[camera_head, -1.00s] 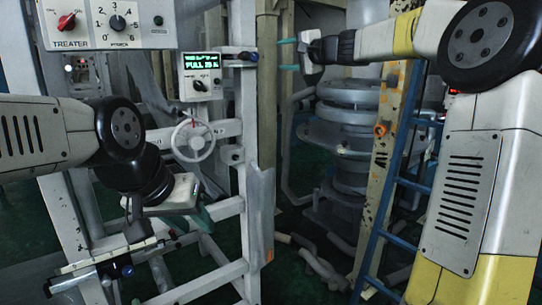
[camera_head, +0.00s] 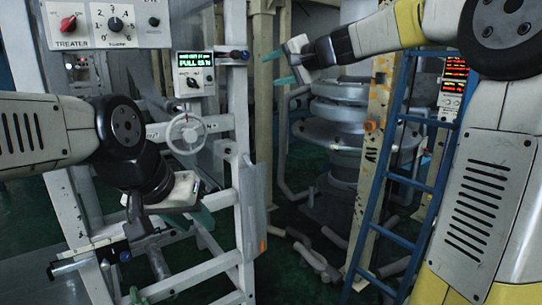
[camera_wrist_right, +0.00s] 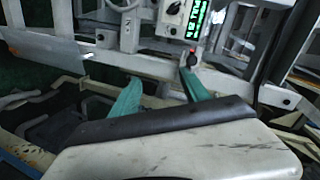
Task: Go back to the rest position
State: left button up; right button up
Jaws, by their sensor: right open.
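My right gripper (camera_head: 276,68) is in the upper middle of the head view, in front of a beige post. Its two teal fingers are apart with nothing between them. In the right wrist view the same fingers (camera_wrist_right: 162,95) are spread and empty, pointing towards the white frame. My left gripper (camera_head: 198,216) hangs low at the left of the head view, in front of the white frame. Only a part of its teal fingers shows past its pale body, and the gap between them is hidden.
A white frame (camera_head: 228,130) carries a handwheel (camera_head: 186,133), a green-lit display box (camera_head: 194,73) and a knob panel (camera_head: 108,24). A blue ladder (camera_head: 402,182) stands near my right arm, with a red-lit display (camera_head: 454,80) beyond. Pipes (camera_head: 316,258) lie on the floor.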

jog(key=s+d+f+n+g+h, duration=0.2)
jog(key=s+d+f, duration=0.2)
jog(key=s+f, duration=0.4)
jog(key=s+d+f+n+g+h, duration=0.2)
jog(key=s+f, duration=0.7)
jog(key=s, duration=0.5)
jog(key=s+d+f+n+g+h, duration=0.1)
jog(key=s+d+f+n+h, duration=0.1)
jog(key=s+d+f, duration=0.5)
jog(key=s+f+h, duration=0.1)
jog(key=s, duration=0.4)
jog(key=shift+f+g, duration=0.15)
jog(key=shift+g, duration=0.25)
